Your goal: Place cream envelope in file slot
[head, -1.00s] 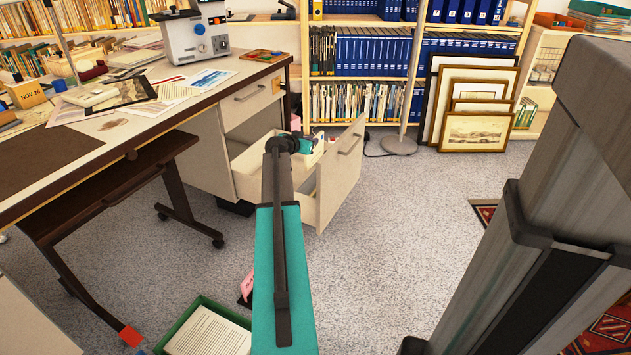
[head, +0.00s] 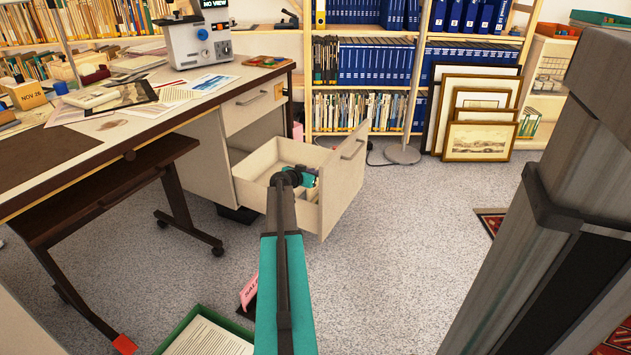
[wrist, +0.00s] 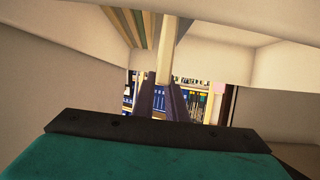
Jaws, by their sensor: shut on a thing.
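The open file drawer (head: 340,195) juts out from the pale desk pedestal (head: 205,160). My gripper (head: 311,180) is inside the drawer opening, mostly hidden by its own wrist and arm. In the wrist view, the dark fingers (wrist: 168,98) are shut on a narrow cream strip, the cream envelope (wrist: 168,55) seen nearly edge-on. Several coloured file edges (wrist: 135,25) stand beside it, to its left. Pale drawer walls (wrist: 60,65) surround the fingers. The envelope's far edge and whether it sits within a slot cannot be told.
A desk with a microfilm-like machine (head: 198,42) stands at left. Shelves of blue binders (head: 375,62) and leaning framed prints (head: 478,135) are behind. A green tray of papers (head: 205,335) and pink sign (head: 249,290) are on the floor. Carpet to the drawer's right is clear.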

